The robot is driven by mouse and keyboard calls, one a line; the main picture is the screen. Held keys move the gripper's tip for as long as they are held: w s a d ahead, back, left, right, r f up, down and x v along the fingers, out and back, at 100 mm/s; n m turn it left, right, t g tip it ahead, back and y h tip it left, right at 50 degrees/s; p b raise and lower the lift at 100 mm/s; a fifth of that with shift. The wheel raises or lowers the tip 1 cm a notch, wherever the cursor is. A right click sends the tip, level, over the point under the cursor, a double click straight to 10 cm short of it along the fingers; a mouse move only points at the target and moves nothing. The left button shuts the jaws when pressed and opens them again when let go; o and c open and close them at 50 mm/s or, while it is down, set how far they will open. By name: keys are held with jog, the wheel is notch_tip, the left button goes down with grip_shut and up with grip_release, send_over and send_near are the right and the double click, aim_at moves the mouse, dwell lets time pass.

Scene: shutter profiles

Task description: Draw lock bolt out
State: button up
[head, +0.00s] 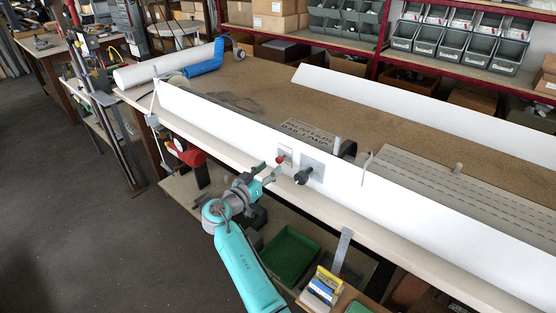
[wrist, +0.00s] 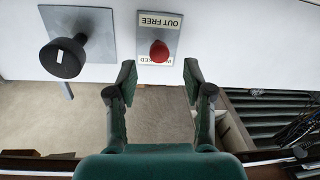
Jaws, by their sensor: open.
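The lock bolt shows as a red round knob (head: 280,160) on a small labelled plate (head: 287,153) on the long white profile (head: 225,122). In the wrist view the red knob (wrist: 159,51) sits on the plate (wrist: 170,22), whose upside-down words read "OUT FREE"; the knob partly covers the other line. My gripper (head: 267,173) is open in front of the profile. In the wrist view, my gripper (wrist: 160,77) has its two fingers spread to either side of the knob's line, with the knob just beyond the tips. Nothing is between the fingers.
A black knob (head: 302,177) on a grey square plate (head: 315,166) is close beside the red knob; it also shows in the wrist view (wrist: 64,57). The profile stands along the workbench (head: 265,90) edge. A green crate (head: 290,253) is below.

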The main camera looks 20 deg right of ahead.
aim_at(278, 161)
jog(key=shift+x, duration=3)
grip_shut()
